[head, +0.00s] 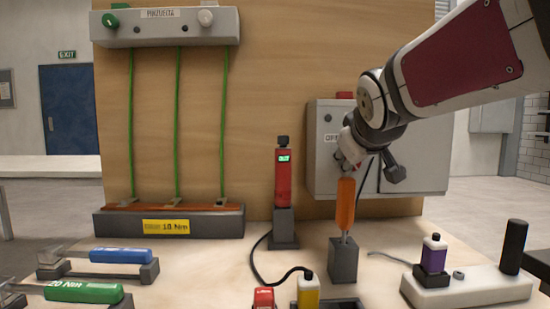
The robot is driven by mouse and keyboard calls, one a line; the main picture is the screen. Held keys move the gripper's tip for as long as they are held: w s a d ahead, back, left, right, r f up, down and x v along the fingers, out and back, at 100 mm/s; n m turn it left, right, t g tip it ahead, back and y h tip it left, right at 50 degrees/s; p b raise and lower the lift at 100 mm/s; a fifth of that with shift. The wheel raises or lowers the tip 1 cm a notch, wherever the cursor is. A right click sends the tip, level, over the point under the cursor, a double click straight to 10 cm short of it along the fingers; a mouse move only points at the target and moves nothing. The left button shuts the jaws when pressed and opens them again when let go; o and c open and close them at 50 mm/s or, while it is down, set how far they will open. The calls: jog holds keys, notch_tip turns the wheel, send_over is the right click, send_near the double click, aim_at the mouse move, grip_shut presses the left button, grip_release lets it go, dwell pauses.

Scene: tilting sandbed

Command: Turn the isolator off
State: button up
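No part is clearly marked as the isolator. A grey wall box (320,180) hangs on the wooden panel at right, with a red piece (345,95) on its top and a partly hidden label on its front; I cannot tell whether this is the isolator. My gripper (347,168) is in front of this box, pointing down. Its fingertips are small and partly hidden, right at the top of an orange-handled tool (345,205) upright in a dark grey block (343,262). I cannot tell whether they touch or grip it.
A red device (284,178) with a green display stands left of the orange tool. Blue (120,256) and green (83,292) wrenches lie at left. A purple battery-like block (433,255) sits on a white base (467,289) at right. Green cords (178,125) hang at back left.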

jog(key=o, duration=1.2)
jog(key=shift+c, duration=0.2)
jog(key=v, duration=1.2)
jog(key=shift+f, duration=0.1)
